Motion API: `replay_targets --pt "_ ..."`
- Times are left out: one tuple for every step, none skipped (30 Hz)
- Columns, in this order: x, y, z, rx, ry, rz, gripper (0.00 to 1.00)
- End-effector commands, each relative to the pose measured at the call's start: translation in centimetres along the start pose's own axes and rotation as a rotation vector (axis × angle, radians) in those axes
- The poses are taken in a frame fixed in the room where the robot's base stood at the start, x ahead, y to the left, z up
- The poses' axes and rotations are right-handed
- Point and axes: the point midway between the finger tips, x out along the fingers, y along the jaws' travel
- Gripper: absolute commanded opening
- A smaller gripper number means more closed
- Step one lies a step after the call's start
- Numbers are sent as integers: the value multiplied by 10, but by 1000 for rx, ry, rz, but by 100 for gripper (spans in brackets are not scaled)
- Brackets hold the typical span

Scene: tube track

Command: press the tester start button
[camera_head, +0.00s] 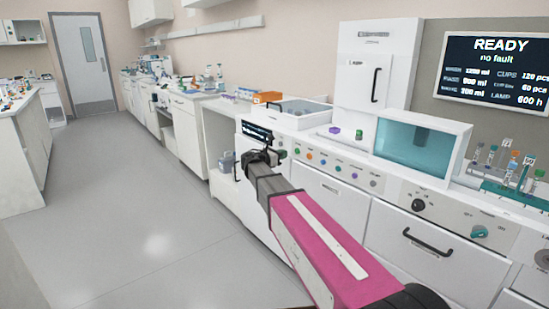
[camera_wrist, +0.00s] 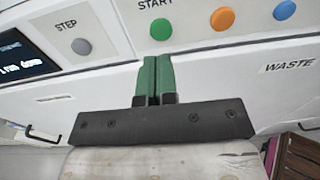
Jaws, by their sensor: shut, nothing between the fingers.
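The tester's front panel shows in the wrist view with a green button (camera_wrist: 160,25) under the label START. In the head view the green button (camera_head: 297,152) is small, in the row of coloured buttons. My gripper (camera_wrist: 158,58) has its green fingers shut together with nothing between them. In the wrist view the fingertips are just below the START button in the picture, lined up with it sideways. They appear apart from it; the depth of the gap is hard to tell. In the head view my gripper (camera_head: 262,156) is in front of the panel's left end.
A grey STEP button (camera_wrist: 81,46) is left of START; an orange button (camera_wrist: 222,18) and a blue button (camera_wrist: 284,9) are to its right. A small display (camera_wrist: 22,54) is at far left. A WASTE label (camera_wrist: 290,66) is lower right. The floor (camera_head: 150,230) left is clear.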

Motion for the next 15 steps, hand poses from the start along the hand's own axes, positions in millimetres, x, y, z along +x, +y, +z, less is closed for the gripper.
replay_targets --pt "11 1 0 0 0 -2 0" --pt "16 1 0 0 0 -1 0" --pt "23 1 0 0 0 -2 0" --pt "28 1 0 0 0 -2 0" --pt "32 1 0 0 0 -2 0" --pt "38 1 0 0 0 -1 0" --pt "41 1 0 0 0 0 0" --pt "44 1 0 0 0 0 0" --pt "48 1 0 0 0 -1 0" --pt "51 1 0 0 0 -1 0" --pt "53 0 0 0 0 -1 0" --pt "56 0 0 0 0 -1 0" --pt "57 0 0 0 0 0 0" --pt "58 0 0 0 0 0 0" --pt "59 0 0 0 0 0 0"
